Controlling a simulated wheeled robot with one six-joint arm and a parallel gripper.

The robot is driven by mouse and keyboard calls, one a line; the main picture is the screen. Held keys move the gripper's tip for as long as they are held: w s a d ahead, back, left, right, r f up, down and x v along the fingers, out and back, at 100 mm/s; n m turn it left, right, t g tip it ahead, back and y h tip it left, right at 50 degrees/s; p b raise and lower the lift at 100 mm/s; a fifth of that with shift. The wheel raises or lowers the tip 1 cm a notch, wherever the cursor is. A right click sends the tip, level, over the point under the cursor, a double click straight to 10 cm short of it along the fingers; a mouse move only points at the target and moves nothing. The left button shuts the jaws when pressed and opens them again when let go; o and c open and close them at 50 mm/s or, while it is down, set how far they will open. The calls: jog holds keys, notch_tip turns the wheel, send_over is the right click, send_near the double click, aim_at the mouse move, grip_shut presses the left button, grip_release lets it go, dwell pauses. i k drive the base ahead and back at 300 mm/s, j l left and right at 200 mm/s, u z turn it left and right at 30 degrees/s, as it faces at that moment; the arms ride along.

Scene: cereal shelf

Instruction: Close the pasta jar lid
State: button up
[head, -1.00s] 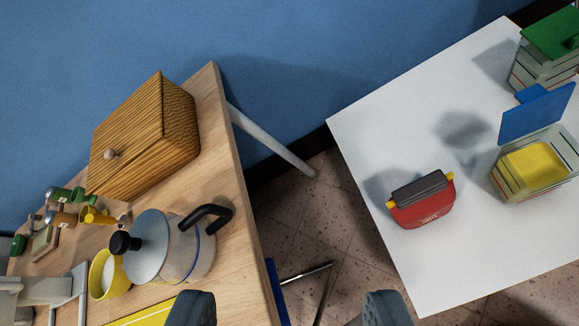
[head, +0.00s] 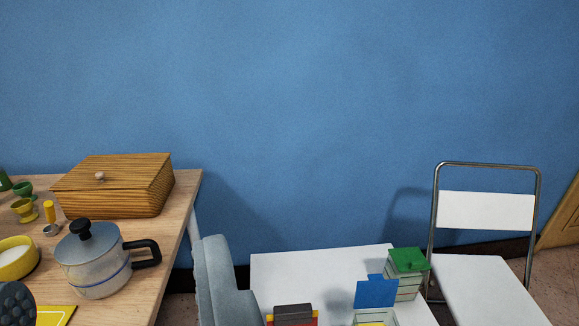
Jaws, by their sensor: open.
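A clear container (head: 375,322) with yellow contents is cut off by the bottom edge of the head view. Its blue lid (head: 376,293) stands raised, open. I cannot read a label that marks it as the pasta jar. Behind it stands a second clear container (head: 402,287) with a green lid (head: 408,260) lying on top.
A white table (head: 320,262) holds the containers and a red box with a dark top (head: 293,313). The wooden table (head: 183,210) at left holds a wooden box (head: 115,188), a pot (head: 92,262) and cups. A white chair (head: 485,210) stands at right, by the blue wall.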

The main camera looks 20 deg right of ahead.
aim_at(378, 291)
jog(key=k+z, duration=0.15)
jog(key=z, duration=0.2)
jog(key=k+z, duration=0.3)
jog(key=z, duration=0.35)
jog(key=k+j, duration=0.05)
